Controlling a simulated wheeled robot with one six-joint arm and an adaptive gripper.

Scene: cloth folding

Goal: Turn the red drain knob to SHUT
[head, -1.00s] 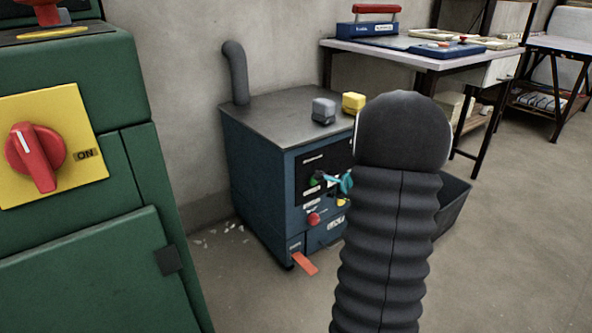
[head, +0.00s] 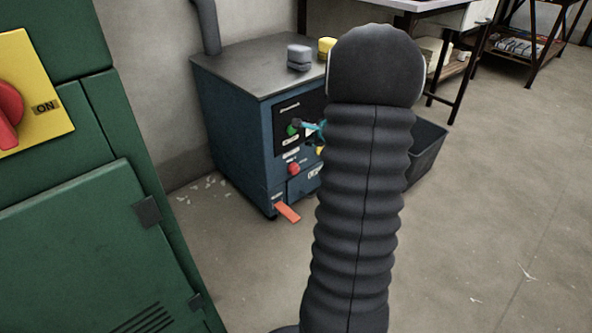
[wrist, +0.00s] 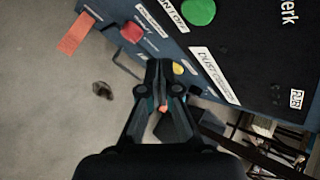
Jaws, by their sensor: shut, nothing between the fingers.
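A small red knob (head: 293,168) sits on the front of the blue machine (head: 235,125), below a green button. In the wrist view the red knob (wrist: 131,33) is up and left of the fingertips, and its label is too blurred to read. My gripper (head: 299,124) shows partly past my dark arm sleeve, in front of the panel near the green button. In the wrist view my gripper (wrist: 167,64) is shut and empty, with its tips apart from the red knob in the picture.
A green button (wrist: 199,11) and a yellow part (wrist: 178,68) are on the same panel. An orange tab (head: 288,212) sticks out low at the machine's front. A dark bin (head: 427,150) stands to its right. A green cabinet (head: 90,220) is close on the left. Open floor lies right.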

